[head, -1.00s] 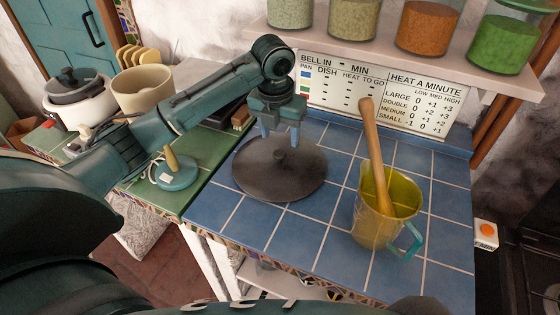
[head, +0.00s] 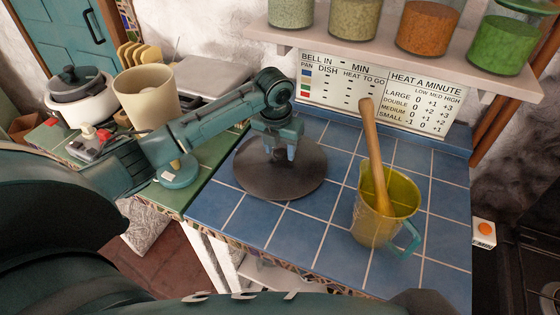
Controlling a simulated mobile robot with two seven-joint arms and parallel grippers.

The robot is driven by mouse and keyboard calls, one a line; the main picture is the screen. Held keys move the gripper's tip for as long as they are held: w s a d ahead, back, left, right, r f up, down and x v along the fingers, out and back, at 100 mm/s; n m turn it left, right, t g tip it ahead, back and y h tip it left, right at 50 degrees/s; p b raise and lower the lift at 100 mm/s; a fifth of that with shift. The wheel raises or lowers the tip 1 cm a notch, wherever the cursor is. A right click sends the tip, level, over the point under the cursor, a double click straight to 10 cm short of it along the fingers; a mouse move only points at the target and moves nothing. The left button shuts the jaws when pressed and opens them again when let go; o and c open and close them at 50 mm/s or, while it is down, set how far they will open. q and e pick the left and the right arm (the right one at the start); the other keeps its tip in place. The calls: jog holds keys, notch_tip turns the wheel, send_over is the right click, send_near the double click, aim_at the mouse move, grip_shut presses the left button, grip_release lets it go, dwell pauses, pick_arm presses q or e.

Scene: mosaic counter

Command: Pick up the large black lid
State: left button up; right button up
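The large black lid (head: 286,180) lies flat on the blue tiled counter, left of the yellow jug. My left gripper (head: 279,156) points down over the middle of the lid. Its two fingers come down around the knob area, one on each side. The knob is mostly hidden by the fingers, and I cannot tell whether they touch it. The lid still rests on the tiles. My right gripper is not in view.
A yellow jug (head: 369,232) with a wooden pestle (head: 373,150) stands right of the lid. A small teal-based object (head: 180,178) and a beige pot (head: 146,95) are at the left. A shelf with jars (head: 350,37) hangs above. Tiles in front of the lid are clear.

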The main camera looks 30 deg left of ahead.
pick_arm(q)
grip_shut()
jog(key=shift+r, duration=0.15)
dwell(0.4)
